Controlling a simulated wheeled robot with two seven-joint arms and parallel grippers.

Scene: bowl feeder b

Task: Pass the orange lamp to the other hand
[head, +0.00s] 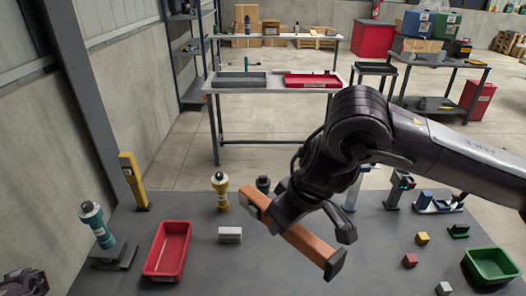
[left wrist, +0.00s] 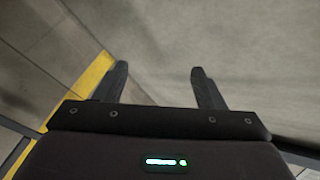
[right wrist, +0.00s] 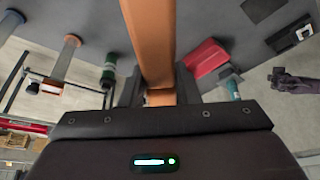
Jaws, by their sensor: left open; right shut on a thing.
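The orange lamp (head: 308,245) is a long orange bar with dark ends, held tilted above the grey table. My right gripper (head: 300,215) is shut on it. In the right wrist view the lamp (right wrist: 150,40) rises from between the right fingers (right wrist: 160,92). My left gripper is open and empty in the left wrist view (left wrist: 160,85), facing the wall and floor. In the head view only a dark part of my left arm shows at the bottom left corner, well apart from the lamp.
The table (head: 200,270) carries a red bin (head: 168,250), a white block (head: 230,235), a green bin (head: 490,265) and several small cubes at right.

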